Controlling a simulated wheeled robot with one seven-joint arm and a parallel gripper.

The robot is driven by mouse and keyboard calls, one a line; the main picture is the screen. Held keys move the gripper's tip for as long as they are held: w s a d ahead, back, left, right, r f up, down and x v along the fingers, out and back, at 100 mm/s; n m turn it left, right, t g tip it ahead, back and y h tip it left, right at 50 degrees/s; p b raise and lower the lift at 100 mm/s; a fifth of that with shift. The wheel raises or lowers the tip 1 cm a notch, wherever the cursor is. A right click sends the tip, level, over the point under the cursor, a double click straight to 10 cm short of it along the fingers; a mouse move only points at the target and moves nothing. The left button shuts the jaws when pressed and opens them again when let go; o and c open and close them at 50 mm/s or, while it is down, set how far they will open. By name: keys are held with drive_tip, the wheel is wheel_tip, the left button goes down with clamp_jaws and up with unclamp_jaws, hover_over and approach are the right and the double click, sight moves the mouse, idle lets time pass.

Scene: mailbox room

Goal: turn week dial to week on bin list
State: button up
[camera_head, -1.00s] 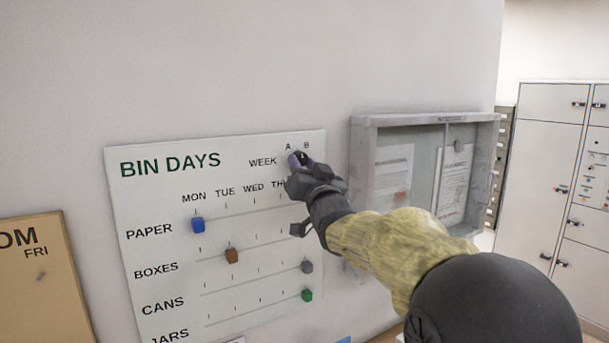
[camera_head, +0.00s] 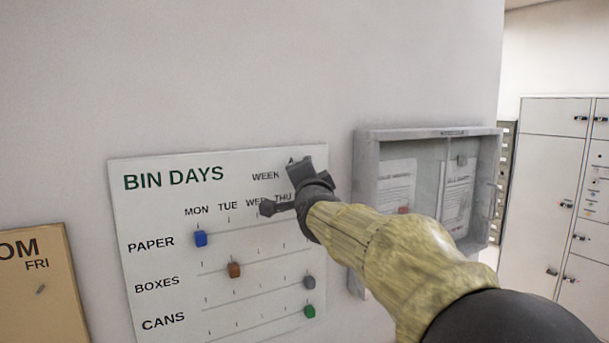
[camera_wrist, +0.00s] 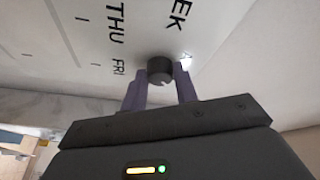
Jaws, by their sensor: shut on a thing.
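The BIN DAYS board (camera_head: 150,215) hangs on the wall, with the word WEEK near its top right. My gripper (camera_head: 298,166) is at that corner and hides the week dial and its A and B marks in the head view. In the wrist view the dark round week dial (camera_wrist: 160,69) sits between the purple fingertips of my gripper (camera_wrist: 161,80), which is shut on it. A light notch shows on the dial's edge. Which letter the dial points to cannot be told.
A grey glass-fronted notice case (camera_head: 364,190) with papers is right of the board; their text is unreadable. Coloured sliders, such as the blue one (camera_head: 201,239), are on the board below. A tan board (camera_head: 40,290) is at lower left, pale lockers (camera_head: 550,180) at far right.

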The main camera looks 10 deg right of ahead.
drive_tip(key=shift+m, duration=0.3)
drive_tip(key=o, duration=1)
drive_tip(key=shift+c, duration=0.2)
drive_tip(key=shift+f, duration=0.1)
